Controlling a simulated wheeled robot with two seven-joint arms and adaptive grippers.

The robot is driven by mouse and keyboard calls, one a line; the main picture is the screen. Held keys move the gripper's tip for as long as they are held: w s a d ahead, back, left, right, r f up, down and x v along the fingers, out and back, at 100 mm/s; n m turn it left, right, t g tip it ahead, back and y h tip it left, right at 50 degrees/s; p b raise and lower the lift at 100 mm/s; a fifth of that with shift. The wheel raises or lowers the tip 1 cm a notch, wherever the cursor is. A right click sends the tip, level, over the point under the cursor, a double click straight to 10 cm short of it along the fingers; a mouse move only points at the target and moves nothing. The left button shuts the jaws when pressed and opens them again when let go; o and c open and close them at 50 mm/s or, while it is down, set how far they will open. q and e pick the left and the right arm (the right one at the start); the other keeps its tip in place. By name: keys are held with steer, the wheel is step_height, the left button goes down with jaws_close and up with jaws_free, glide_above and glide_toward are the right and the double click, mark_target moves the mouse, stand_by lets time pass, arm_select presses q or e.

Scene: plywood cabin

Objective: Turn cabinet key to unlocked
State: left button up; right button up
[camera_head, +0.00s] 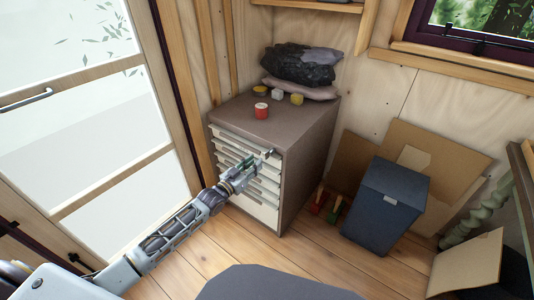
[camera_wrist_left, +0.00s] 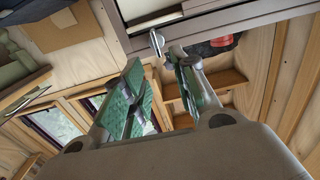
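The grey-brown cabinet (camera_head: 310,145) with several pale drawers stands in the corner. A small metal key (camera_head: 268,153) sticks out near the top right of its drawer front. In the left wrist view the silver key (camera_wrist_left: 157,43) shows just beyond the fingertips, near the cabinet's edge (camera_wrist_left: 195,22). My left gripper (camera_head: 246,164) is in front of the upper drawers, a little left of the key. In the wrist view its green-padded fingers (camera_wrist_left: 155,63) are spread apart with nothing between them. The key's exact angle is hard to tell. My right gripper is not in view.
A red tin (camera_head: 262,111), small pots and dark bags (camera_head: 302,65) sit on the cabinet top. A blue-grey bin (camera_head: 385,205) and cardboard (camera_head: 430,155) stand to the right. A glazed door (camera_head: 85,130) is at left. The wooden floor (camera_head: 215,255) before the cabinet is clear.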

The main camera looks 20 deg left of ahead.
mark_target(267, 152)
arm_select(q)
steer(key=x, duration=0.3)
steer(key=shift+w+d+b, duration=0.1)
steer(key=shift+b, duration=0.2)
steer(key=b+x, duration=0.1)
steer(key=x, duration=0.4)
steer(key=shift+w, duration=0.15)
steer(key=shift+w+d, duration=0.15)
steer(key=shift+w, duration=0.2)
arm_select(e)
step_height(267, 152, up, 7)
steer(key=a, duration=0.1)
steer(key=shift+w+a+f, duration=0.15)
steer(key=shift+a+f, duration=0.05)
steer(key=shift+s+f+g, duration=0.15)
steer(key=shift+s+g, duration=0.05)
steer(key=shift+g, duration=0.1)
